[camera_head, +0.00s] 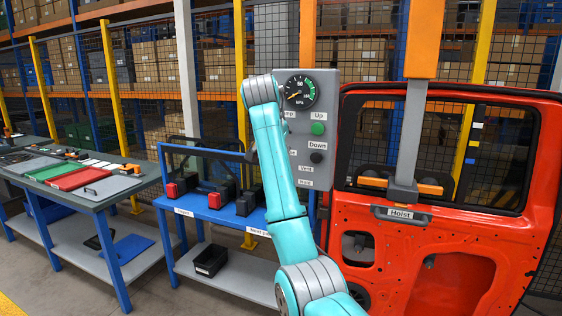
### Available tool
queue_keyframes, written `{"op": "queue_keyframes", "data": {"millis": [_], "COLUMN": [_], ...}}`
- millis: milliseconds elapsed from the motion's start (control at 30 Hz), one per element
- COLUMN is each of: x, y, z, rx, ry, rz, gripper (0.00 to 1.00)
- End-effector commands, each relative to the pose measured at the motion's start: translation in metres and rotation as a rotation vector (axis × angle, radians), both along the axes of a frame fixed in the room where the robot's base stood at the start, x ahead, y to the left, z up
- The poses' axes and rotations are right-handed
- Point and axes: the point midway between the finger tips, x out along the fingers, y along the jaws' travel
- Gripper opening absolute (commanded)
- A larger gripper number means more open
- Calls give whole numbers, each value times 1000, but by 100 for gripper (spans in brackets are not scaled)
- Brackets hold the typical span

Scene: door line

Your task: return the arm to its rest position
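My teal arm rises from the bottom centre to a grey joint at its top, in front of the grey control panel (322,150). Behind that joint a narrow teal part runs down to a small dark end piece, close to the framed glass on the blue bench. This end piece may be my gripper, but it is too small and too covered to tell whether its fingers are open or shut. I see nothing clearly held.
A red door (480,230) hangs at the right with a hoist (402,190) at its window. A blue bench (222,212) holds red and black blocks and framed glass. A table (110,195) with coloured panels stands left. Shelves with boxes (150,62) stand behind mesh.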

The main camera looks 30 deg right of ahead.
Motion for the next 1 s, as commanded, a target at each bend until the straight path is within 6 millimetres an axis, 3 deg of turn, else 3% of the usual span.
{"op": "queue_keyframes", "data": {"millis": [700, 767, 867, 1000], "x": [-3, -1, 4, 12], "y": [4, 4, 6, 12], "z": [2, -7, -37, -102], "rx": [-1, -6, -20, -53], "ry": [1, 2, 3, -4], "rz": [3, 11, 39, 103], "gripper": [36, 36, 36, 36]}}
